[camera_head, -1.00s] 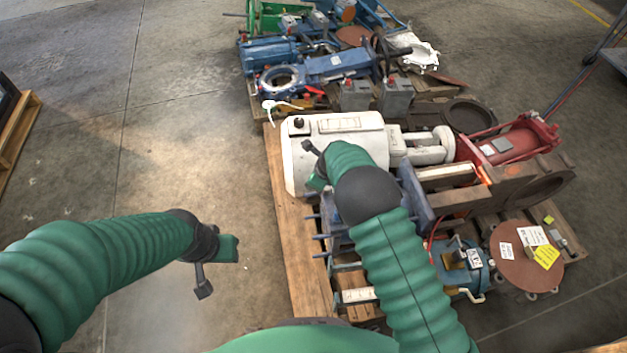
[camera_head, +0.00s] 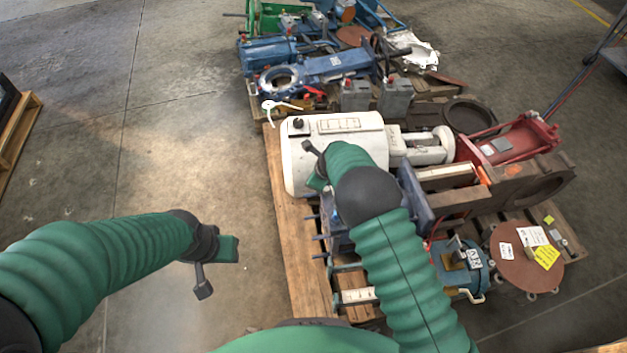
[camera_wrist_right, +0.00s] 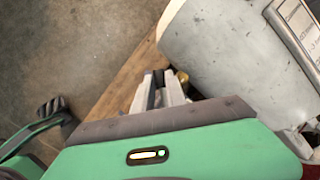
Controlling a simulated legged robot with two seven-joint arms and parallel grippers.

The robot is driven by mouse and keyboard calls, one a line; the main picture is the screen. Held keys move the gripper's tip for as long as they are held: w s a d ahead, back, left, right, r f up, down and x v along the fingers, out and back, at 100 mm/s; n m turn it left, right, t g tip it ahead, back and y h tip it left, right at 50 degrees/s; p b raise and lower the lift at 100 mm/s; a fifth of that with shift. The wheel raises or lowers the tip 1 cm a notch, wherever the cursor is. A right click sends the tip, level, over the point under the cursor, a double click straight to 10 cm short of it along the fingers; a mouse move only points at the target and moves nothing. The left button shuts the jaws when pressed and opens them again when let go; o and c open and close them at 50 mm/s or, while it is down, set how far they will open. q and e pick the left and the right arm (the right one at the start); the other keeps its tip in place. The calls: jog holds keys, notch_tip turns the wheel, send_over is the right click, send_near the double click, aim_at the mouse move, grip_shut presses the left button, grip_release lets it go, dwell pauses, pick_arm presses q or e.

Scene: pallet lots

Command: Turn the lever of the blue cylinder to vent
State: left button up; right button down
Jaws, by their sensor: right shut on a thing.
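My right gripper (camera_wrist_right: 158,90) is shut on a small dark part (camera_wrist_right: 159,78) in the right wrist view; I cannot tell for certain that it is the lever. A brass-coloured piece (camera_wrist_right: 182,77) shows right beside the fingers. In the head view the right gripper (camera_head: 316,178) is beside the white cylinder's near end, its fingertips hidden. A blue body with rods (camera_head: 340,238) lies partly under my right arm; whether it is the blue cylinder is unclear. No vent marking is readable. My left gripper (camera_head: 222,250) hangs over bare floor, touching nothing; its opening is unclear.
A large white cylinder (camera_head: 345,140) lies on the wooden pallet (camera_head: 290,240). A blue labelled unit (camera_head: 470,258), a rusty disc (camera_head: 520,265) and a red frame (camera_head: 515,140) crowd its right. Another loaded pallet stands behind.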

jog(key=shift+s+d, duration=0.1)
jog(key=shift+s, duration=0.05)
dwell(0.6)
jog(key=shift+s+n+g+y+p, duration=0.25)
jog(key=shift+s+n+g+p, duration=0.3)
jog(key=shift+n, duration=0.7)
jog(key=shift+s+n+g+y+p, duration=0.35)
jog(key=shift+n+p, duration=0.35)
jog(key=shift+n, duration=0.6)
jog(key=shift+s+n+g+y+p, duration=0.2)
jog(key=shift+s+n+g+p, duration=0.3)
jog(key=shift+n, duration=0.75)
jog(key=c, duration=1.4)
grip_release()
jog(key=shift+w, duration=0.1)
jog(key=shift+o, duration=0.2)
